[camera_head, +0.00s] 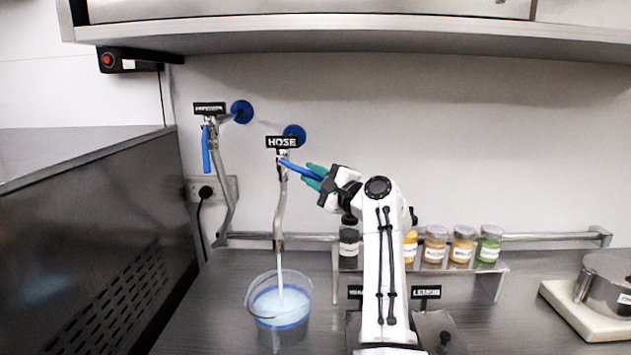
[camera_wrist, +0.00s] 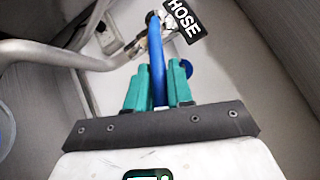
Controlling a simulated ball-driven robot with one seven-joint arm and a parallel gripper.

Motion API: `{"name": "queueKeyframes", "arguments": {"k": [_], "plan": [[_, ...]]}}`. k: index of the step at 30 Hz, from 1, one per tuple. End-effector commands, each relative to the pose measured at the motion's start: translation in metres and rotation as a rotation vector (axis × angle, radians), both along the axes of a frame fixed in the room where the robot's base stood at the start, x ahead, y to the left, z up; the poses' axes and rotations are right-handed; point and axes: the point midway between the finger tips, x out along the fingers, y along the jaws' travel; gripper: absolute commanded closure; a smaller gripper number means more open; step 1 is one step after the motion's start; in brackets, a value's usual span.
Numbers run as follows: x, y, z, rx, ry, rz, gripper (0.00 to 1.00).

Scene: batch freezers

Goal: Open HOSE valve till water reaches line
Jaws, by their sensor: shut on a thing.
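The HOSE valve has a blue lever (camera_head: 300,170) below a black HOSE sign (camera_head: 282,142). The lever is turned out to the right, sloping slightly down. My gripper (camera_head: 316,175), with green fingers, is shut on the lever; the wrist view shows the blue lever (camera_wrist: 157,62) between the fingers (camera_wrist: 155,88). A metal pipe (camera_head: 279,215) runs down from the valve, and water falls from it into a clear bucket (camera_head: 250,302). The bucket holds pale, foamy water (camera_head: 279,299). A blue band (camera_head: 285,323) shows on the bucket, below the water's surface at the front; I cannot tell the exact level against it.
A second valve with a hanging blue lever (camera_head: 206,150) is to the left. Labelled jars (camera_head: 462,246) stand on a rack at right. A pot (camera_head: 606,283) sits at far right. A steel shelf (camera_head: 350,27) overhangs, and a dark machine (camera_head: 90,235) flanks the left.

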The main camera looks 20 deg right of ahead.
Motion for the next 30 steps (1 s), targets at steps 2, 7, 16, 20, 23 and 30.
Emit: {"name": "queueKeyframes", "arguments": {"k": [2, 7, 16, 20, 23, 30], "plan": [[0.0003, 0.001, -0.0043, 0.018, -0.003, 0.0, 1.0], [0.0002, 0.0009, -0.0032, 0.025, -0.004, 0.001, 1.0], [0.0003, 0.0007, -0.0031, 0.024, -0.005, 0.001, 0.64], [0.0003, 0.0007, -0.0027, 0.023, -0.005, 0.0, 0.58], [0.0003, 0.0006, -0.0025, 0.023, -0.006, 0.0, 0.58], [-0.0075, -0.0037, -0.0054, 0.024, -0.007, -0.001, 0.58]]}}
